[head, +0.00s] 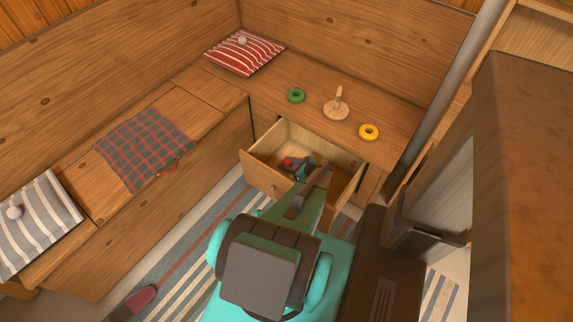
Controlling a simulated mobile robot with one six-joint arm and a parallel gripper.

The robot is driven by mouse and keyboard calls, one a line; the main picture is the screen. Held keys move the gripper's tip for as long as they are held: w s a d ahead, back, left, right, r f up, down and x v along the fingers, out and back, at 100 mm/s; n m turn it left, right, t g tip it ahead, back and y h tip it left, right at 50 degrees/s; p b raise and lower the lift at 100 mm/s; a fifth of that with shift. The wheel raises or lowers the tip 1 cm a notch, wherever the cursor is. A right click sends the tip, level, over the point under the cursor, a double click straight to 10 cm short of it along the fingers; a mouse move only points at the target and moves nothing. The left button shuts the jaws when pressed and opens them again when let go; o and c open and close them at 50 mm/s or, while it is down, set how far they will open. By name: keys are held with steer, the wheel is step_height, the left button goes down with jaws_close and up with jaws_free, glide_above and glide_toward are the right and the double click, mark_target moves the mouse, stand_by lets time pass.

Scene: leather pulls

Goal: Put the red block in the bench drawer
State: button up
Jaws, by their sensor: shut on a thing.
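The bench drawer (262,182) is pulled open from the corner bench, and its pale wooden inside shows. My gripper (291,163) is low at the drawer's opening, over its left part. It is shut on the red block (287,161), which shows only as a small red patch at the fingertips. My wrist and forearm cover part of the drawer's front and right side. I cannot tell whether the block touches the drawer's floor.
On the bench top behind the drawer are a green ring (296,96), a wooden peg stand (337,108) and a yellow ring (368,132). A red striped cushion (231,60) lies in the corner. A grey post (456,80) and brown cabinet (525,190) stand right.

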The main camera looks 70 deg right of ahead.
mark_target(290, 165)
steer(key=shift+f, duration=0.15)
steer(key=o, duration=1.1)
steer(key=shift+r, duration=0.2)
steer(key=shift+b+v, duration=0.45)
steer(key=shift+v, duration=3.25)
